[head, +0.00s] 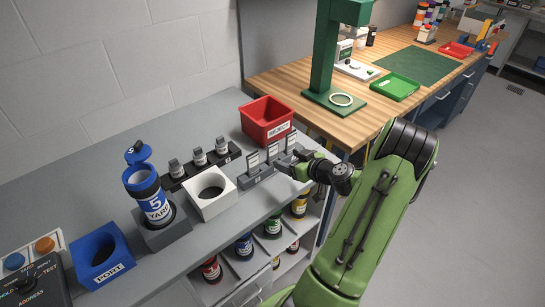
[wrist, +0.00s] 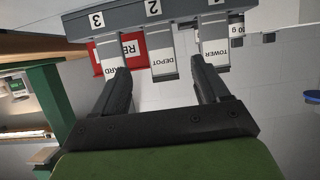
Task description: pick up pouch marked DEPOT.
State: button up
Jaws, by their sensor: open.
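The pouch marked DEPOT (wrist: 166,62) stands in slot 2 of a grey rack (wrist: 135,17), and its label appears upside down in the wrist view. In the head view it is the middle one (head: 272,152) of three pouches. My gripper (wrist: 161,66) is open and empty. Its fingers lie on either side of the DEPOT pouch in the picture, one toward the YARD pouch (wrist: 110,57) and one toward the TOWER pouch (wrist: 214,50). I cannot tell how far the fingertips are from the DEPOT pouch. In the head view my gripper (head: 284,167) is close to the rack's front.
A red bin (head: 267,118) stands behind the rack. A white block with a round hole (head: 211,191) and a black rack of weights (head: 199,164) are to the left. A blue canister (head: 147,190) and a blue PORT box (head: 101,256) are further left.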

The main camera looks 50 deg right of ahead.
aim_at(274, 153)
jog(key=x, duration=1.1)
jog(key=shift+s, duration=0.2)
jog(key=c, duration=1.1)
jog(key=shift+o, duration=0.2)
jog(key=shift+r, duration=0.1)
